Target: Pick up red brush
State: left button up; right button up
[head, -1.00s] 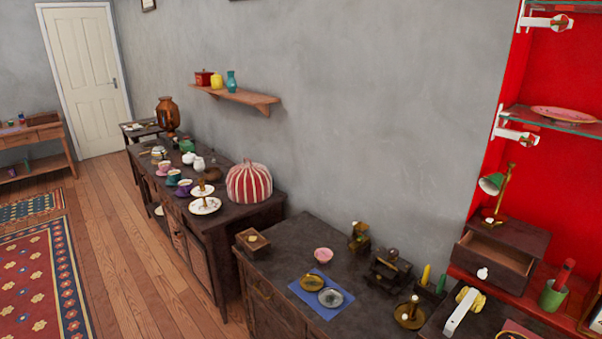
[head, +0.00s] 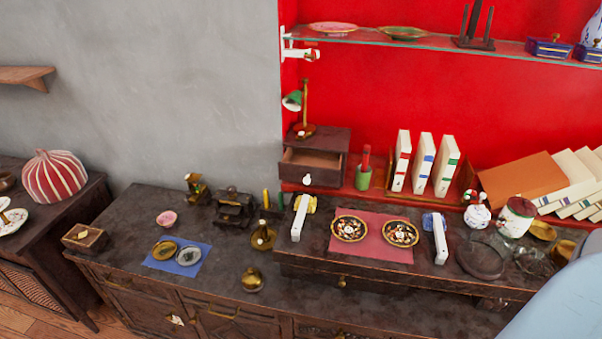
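A slim red item (head: 366,157), which looks like the red brush, stands upright in a small green cup (head: 363,179). The cup is on the red-backed shelf, between the small open drawer box and the white books. The lower part of the red item is hidden inside the cup, and it is too small to make out bristles. Neither of my grippers is in view.
A wooden drawer box (head: 330,140) with its drawer pulled out is left of the cup. White books (head: 423,163) stand to its right. Below is a red mat (head: 372,250) with two patterned plates. A glass shelf (head: 450,45) hangs above.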

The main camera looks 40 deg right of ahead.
aim_at(367, 148)
jog(key=z, duration=1.55)
jog(key=i+l, duration=0.45)
jog(key=i+l+u, duration=0.1)
jog(key=u, duration=0.4)
jog(key=i+l+u, duration=0.1)
jog(key=l+u, duration=0.15)
jog(key=u, duration=0.25)
